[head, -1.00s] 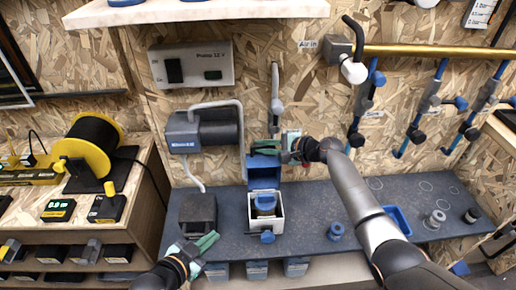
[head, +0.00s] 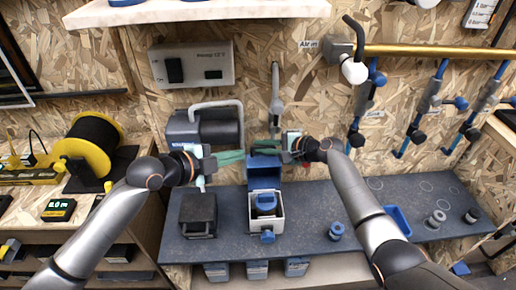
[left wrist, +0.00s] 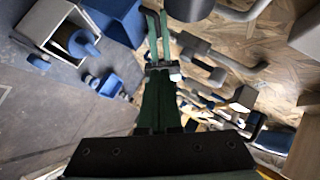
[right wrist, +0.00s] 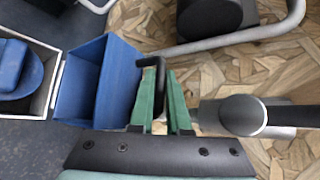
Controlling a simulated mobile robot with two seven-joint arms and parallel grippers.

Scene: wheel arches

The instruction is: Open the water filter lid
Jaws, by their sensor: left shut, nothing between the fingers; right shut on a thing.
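The water filter is a white open-topped box (head: 265,211) with a blue insert, standing on the bench. Its blue lid (head: 264,175) stands upright at the box's back edge, open. The lid (right wrist: 85,85) also shows in the right wrist view beside the box. My right gripper (head: 272,151) is at the lid's top edge. In the right wrist view its green fingers (right wrist: 160,88) are closed around a dark bent handle (right wrist: 155,68) by the lid. My left gripper (head: 238,156) is shut and empty, just left of the lid's top, pointing right.
A grey machine with a dark cylinder (head: 215,128) and pipe hangs behind my left gripper. A dark box (head: 198,214) stands left of the filter. A blue knob (head: 336,230) and a blue tray (head: 397,221) lie to the right. The bench front is clear.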

